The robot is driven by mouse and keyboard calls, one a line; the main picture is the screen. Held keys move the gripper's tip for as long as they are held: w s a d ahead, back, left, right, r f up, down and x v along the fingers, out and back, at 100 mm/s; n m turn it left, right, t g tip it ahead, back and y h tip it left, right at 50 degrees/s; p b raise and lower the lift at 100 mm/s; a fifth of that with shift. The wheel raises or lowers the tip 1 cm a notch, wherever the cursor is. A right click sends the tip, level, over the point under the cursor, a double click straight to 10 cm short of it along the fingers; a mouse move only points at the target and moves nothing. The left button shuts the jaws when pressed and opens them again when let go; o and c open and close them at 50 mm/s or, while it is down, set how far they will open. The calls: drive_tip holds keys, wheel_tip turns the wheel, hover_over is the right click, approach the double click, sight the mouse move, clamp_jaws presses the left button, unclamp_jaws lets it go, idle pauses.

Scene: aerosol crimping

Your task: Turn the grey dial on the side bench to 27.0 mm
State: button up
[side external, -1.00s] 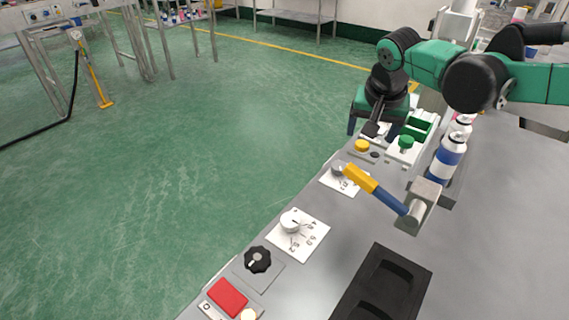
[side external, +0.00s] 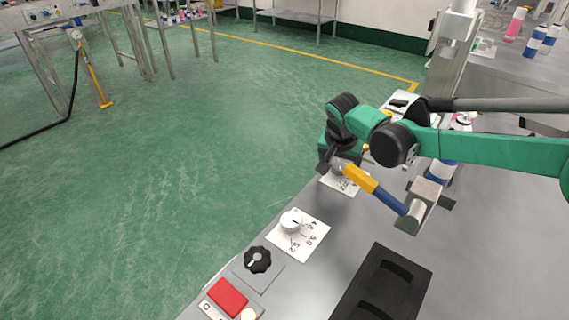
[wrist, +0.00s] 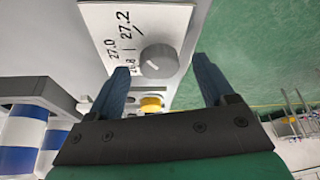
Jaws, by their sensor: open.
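The grey dial (wrist: 158,62) is a round knob on a white plate (wrist: 112,22) printed 26.8, 27.0 and 27.2. In the wrist view it lies between my two fingertips, with a gap on each side. I cannot tell exactly where its pointer stands. My gripper (wrist: 161,64) is open and empty, with blue fingers pointing toward the dial. In the side view, my gripper (side external: 325,166) is at the dial's plate (side external: 352,184) and partly hides the dial. I cannot tell how far the fingertips are above the plate.
A yellow-and-blue lever (side external: 375,190) on a metal block stands close to the right of the dial. A white dial (side external: 291,221), a black knob (side external: 257,260) and a red button (side external: 228,297) are nearer the camera. A yellow knob (wrist: 151,104) is also close.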

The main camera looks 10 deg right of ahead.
clamp_jaws()
drive_tip(key=shift+n, duration=0.8)
unclamp_jaws()
drive_tip(key=shift+v, duration=2.8)
drive_tip(key=shift+s+d, duration=0.1)
